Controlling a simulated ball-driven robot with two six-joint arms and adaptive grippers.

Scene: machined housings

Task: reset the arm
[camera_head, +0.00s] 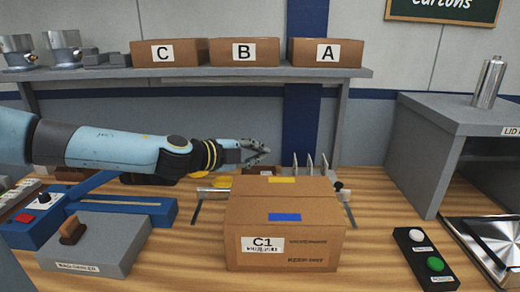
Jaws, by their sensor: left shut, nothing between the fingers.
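My left arm comes in from the left, and my left gripper (256,152) is above the table, just behind the closed carton marked C1 (285,226). The gripper is shut, with nothing seen between its fingers. The C1 carton stands upright with a yellow strip and a blue strip on its top. My right gripper is not in view.
A bag sealer (95,243) stands at the front left. A two-button box (425,258) and a metal tray (486,246) are at the right. A shelf (200,74) holds cartons C, B and A. A grey stand (445,125) bears a metal cylinder (488,82).

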